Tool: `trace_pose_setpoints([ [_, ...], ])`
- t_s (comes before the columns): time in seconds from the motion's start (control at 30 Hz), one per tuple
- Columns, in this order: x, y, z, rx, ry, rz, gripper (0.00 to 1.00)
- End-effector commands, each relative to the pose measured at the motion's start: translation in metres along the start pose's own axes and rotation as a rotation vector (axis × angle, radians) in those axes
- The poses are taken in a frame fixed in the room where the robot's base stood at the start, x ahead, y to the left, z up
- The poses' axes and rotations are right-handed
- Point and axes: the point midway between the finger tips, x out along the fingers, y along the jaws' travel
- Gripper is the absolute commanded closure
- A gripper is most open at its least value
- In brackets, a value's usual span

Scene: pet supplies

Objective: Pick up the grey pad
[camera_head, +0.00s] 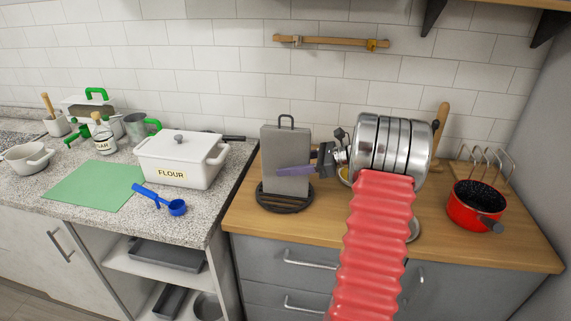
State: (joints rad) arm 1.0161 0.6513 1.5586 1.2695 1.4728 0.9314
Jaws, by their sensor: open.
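A grey flat upright slab (284,147) with a dark loop handle on top stands on a round black base (286,198) on the wooden counter. It is the only grey pad-like thing I can make out, and I cannot tell for sure that it is the pad. My gripper (298,163) is at the slab's right side, pointing left. Its jaws are open, and a purple finger-like strip overlaps the slab's lower front. Nothing shows held between the jaws. I cannot tell whether the gripper touches the slab. My red ribbed arm and silver wrist hide the counter behind them.
A red pot (475,205) and a wire rack (487,163) stand at right. At left, the stone counter (110,222) holds a flour box (181,160), blue measuring spoons (160,198), a green mat (88,187) and a jar (103,136). A wooden rail (330,41) hangs above.

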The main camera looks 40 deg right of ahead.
Motion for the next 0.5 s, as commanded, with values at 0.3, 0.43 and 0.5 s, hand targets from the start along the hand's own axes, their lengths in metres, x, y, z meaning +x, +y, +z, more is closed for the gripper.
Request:
trace_pose_setpoints([
  [0.3, 0.0122, 0.0, 0.0, 0.0, 0.0, 0.0, 0.52],
  [0.43, 0.012, -0.0001, 0.0, 0.0, 0.0, -0.001, 0.52],
  [0.5, 0.0119, -0.0001, 0.0001, 0.0, 0.0, -0.001, 0.52],
])
